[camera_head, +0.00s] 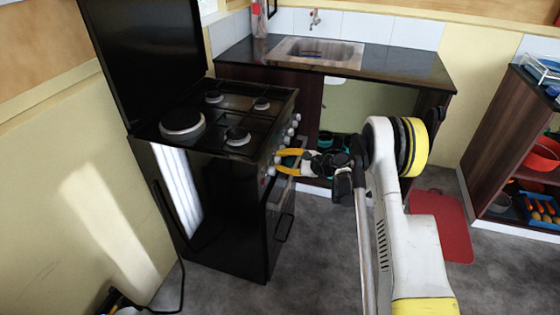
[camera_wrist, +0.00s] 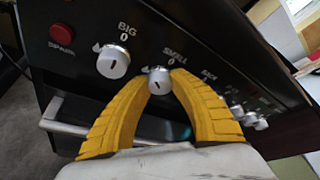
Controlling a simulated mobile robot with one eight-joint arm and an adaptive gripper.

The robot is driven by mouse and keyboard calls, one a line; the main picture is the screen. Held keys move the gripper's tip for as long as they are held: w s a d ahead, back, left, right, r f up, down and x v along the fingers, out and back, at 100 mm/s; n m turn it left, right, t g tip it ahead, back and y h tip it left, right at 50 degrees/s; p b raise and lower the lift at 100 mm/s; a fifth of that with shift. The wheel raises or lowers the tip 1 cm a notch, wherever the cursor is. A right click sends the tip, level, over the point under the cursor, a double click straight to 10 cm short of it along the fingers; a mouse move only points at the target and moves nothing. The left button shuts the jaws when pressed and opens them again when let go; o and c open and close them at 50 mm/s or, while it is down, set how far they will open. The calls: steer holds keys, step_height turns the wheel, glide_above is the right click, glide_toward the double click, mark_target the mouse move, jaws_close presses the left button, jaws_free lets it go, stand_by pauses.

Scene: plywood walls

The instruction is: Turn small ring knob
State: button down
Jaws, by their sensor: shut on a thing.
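The small ring knob (camera_wrist: 159,82) is a round silver knob below the label "SMALL 0" on the black stove panel. Its dark pointer line looks roughly upright in the wrist view. My gripper (camera_wrist: 160,76) has its two yellow fingers on either side of this knob, with the tips closed on it. In the head view my gripper (camera_head: 284,161) reaches the front panel of the black stove (camera_head: 225,190) from the right. The knob itself is hard to make out there, behind the fingers.
The "BIG 0" knob (camera_wrist: 113,62) and a red button (camera_wrist: 62,33) are left of my gripper; several more knobs are to its right. An oven handle (camera_wrist: 66,128) runs below. A sink counter (camera_head: 400,66) stands behind, and a red mat (camera_head: 440,225) lies on the floor.

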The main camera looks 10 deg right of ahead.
steer(key=n+t, duration=0.1)
steer(key=n, duration=0.2)
steer(key=shift+t, duration=0.4)
steer(key=shift+n+t, duration=0.5)
steer(key=shift+n, duration=0.6)
steer(key=c, duration=1.4)
jaws_free()
steer(key=v, duration=1.2)
steer(key=shift+f, duration=0.1)
